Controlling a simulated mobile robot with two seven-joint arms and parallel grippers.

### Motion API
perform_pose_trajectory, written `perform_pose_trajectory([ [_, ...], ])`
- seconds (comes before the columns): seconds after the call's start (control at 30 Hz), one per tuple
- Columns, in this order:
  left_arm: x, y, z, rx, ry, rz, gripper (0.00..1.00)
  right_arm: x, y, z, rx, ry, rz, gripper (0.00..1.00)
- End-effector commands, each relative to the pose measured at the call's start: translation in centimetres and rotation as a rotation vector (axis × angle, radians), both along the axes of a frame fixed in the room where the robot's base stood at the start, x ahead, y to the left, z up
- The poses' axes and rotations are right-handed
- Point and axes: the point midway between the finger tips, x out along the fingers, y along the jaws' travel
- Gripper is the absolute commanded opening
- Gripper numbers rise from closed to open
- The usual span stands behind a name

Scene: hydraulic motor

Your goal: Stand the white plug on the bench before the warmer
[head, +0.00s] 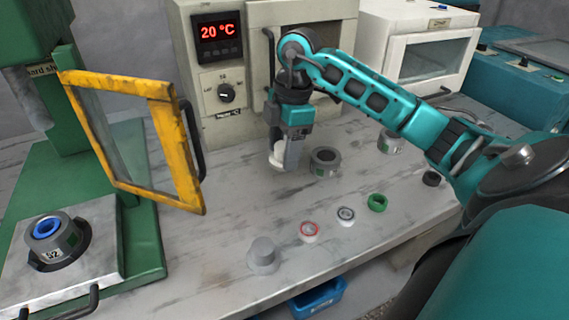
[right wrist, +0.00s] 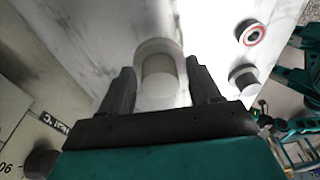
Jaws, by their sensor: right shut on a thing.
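The white plug (head: 279,156) is between the fingers of my right gripper (head: 286,148), low over the bench (head: 225,210) in front of the warmer (head: 221,90). In the right wrist view the plug (right wrist: 158,65) shows pale and round between the two dark fingers, with bench around it. I cannot tell whether its bottom touches the bench. The warmer is a beige box with a red 20 °C display and a dial. My left gripper is in neither view.
A dark grey ring part (head: 325,161) stands just right of the plug. A grey stepped part (head: 263,256), a red-rimmed ring (head: 309,231), a grey ring (head: 346,215) and a green ring (head: 377,202) line the front. The yellow-framed guard (head: 190,182) stands open at left.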

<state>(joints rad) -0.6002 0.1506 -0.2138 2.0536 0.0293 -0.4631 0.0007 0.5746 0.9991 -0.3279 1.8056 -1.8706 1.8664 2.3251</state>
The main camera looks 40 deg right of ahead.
Motion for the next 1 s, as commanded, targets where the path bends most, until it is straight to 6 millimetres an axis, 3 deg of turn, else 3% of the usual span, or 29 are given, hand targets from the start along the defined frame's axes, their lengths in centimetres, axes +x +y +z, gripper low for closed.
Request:
perform_pose_trajectory([
  [0.27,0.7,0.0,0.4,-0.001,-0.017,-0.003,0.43,0.0,0.0,-2.4,0.001,0.001,0.0,0.31],
  [0.5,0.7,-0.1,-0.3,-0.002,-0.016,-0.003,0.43,0.0,0.0,-5.8,0.0,0.0,0.0,0.31],
  [0.87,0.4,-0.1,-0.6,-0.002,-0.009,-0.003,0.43,0.0,0.0,-6.2,0.0,-0.001,0.001,0.31],
  [0.9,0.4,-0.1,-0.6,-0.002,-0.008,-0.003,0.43,0.0,0.0,-6.3,0.0,-0.001,0.001,0.63],
  [1.0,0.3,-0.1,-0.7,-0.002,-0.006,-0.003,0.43,0.0,0.0,-6.2,0.0,-0.001,0.001,0.73],
])
